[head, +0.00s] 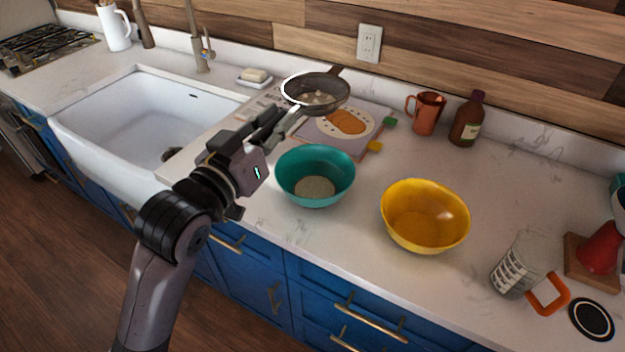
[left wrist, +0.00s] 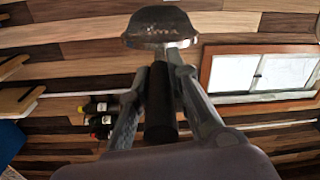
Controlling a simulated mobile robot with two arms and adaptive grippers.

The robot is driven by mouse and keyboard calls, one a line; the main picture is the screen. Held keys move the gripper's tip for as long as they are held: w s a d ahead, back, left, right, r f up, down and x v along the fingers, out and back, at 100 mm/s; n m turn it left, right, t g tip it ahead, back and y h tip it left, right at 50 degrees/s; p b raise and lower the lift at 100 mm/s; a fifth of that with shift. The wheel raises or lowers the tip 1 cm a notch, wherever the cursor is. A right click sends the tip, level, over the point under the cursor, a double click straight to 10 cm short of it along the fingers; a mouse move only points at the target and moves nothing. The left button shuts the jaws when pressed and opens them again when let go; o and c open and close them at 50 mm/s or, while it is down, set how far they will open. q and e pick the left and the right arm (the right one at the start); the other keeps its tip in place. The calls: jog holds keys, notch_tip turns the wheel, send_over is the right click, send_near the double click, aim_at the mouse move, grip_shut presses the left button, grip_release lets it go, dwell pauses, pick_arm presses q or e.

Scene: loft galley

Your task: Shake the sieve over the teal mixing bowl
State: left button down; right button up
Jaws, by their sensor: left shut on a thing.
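The sieve (head: 322,84), a dark mesh bowl with a bright rim, is held up in the air by my left gripper (head: 296,118). Some pale lumps show in it. In the left wrist view the gripper (left wrist: 160,90) is shut around the dark handle, with the sieve's mesh (left wrist: 160,25) beyond the fingertips. The teal mixing bowl (head: 325,163) stands on the counter with a pale beige heap inside. In the head view the sieve appears above and behind this bowl; its exact height is hard to tell. My right gripper is not in view.
A yellow bowl (head: 425,205) stands right of the teal one. The white sink (head: 90,112) is at left.

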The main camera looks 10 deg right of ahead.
pick_arm(q)
notch_tip(320, 180, down, 17)
jog(key=b, duration=0.9)
jog(key=shift+r+b, duration=0.15)
jog(key=shift+b, duration=0.25)
dwell(0.4)
jog(key=shift+s, duration=0.1)
